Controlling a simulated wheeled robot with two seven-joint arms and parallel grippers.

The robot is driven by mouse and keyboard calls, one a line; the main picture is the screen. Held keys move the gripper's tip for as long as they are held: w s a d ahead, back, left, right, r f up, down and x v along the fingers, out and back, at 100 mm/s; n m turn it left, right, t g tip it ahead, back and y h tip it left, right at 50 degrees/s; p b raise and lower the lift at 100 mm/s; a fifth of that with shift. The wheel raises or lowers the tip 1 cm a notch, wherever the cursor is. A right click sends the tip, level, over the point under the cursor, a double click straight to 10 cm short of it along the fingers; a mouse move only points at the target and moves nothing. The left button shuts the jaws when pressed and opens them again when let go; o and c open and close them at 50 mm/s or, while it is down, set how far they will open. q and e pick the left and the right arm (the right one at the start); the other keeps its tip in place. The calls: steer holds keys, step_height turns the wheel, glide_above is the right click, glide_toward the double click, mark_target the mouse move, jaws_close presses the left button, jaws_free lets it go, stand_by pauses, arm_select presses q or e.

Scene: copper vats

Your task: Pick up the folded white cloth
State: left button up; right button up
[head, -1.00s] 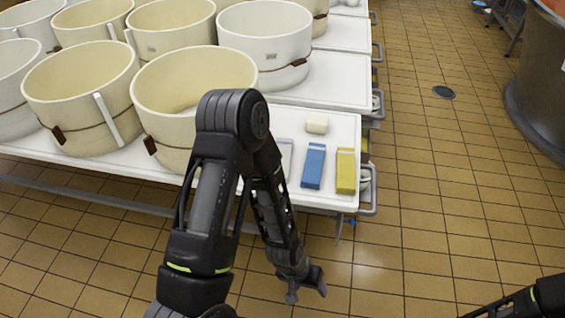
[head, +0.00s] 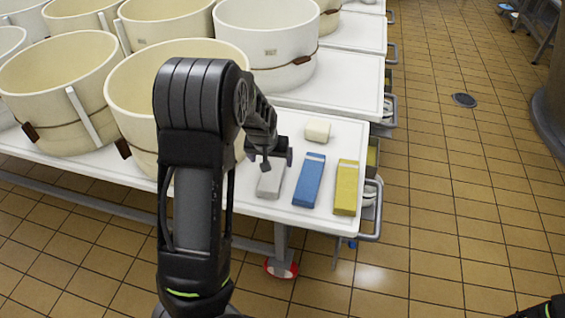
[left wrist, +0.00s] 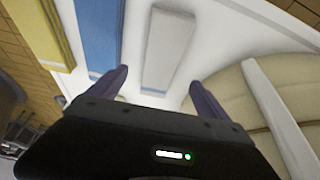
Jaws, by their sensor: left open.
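The folded white cloth (head: 271,183) lies flat on the white table near its front edge, left of a folded blue cloth (head: 308,182). In the left wrist view the white cloth (left wrist: 168,45) is a pale grey-white strip beyond the fingertips, roughly between their lines. My left gripper (head: 269,156) is open and empty at the far end of the white cloth, apparently above it; its fingers also show in the left wrist view (left wrist: 157,92). Part of the white cloth is hidden behind the gripper in the head view. My right gripper is out of view.
A folded yellow cloth (head: 346,188) lies right of the blue one. A cream block (head: 317,130) sits behind them. Large cream tubs (head: 160,85) crowd the table (head: 262,207) to the left. Tiled floor (head: 440,190) is open to the right.

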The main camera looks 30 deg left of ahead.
mark_target(273, 167)
arm_select(q)
steer(key=shift+s+r, duration=0.1)
steer(key=shift+r, duration=0.05)
steer(key=shift+b+x, duration=0.3)
steer(key=shift+x, duration=0.8)
steer(key=shift+a+f, duration=0.1)
steer(key=shift+f, duration=0.2)
steer(key=b+x, duration=0.1)
steer(key=x, duration=0.4)
steer(key=shift+w, duration=0.2)
steer(key=shift+c, duration=0.2)
steer(key=c, duration=1.7)
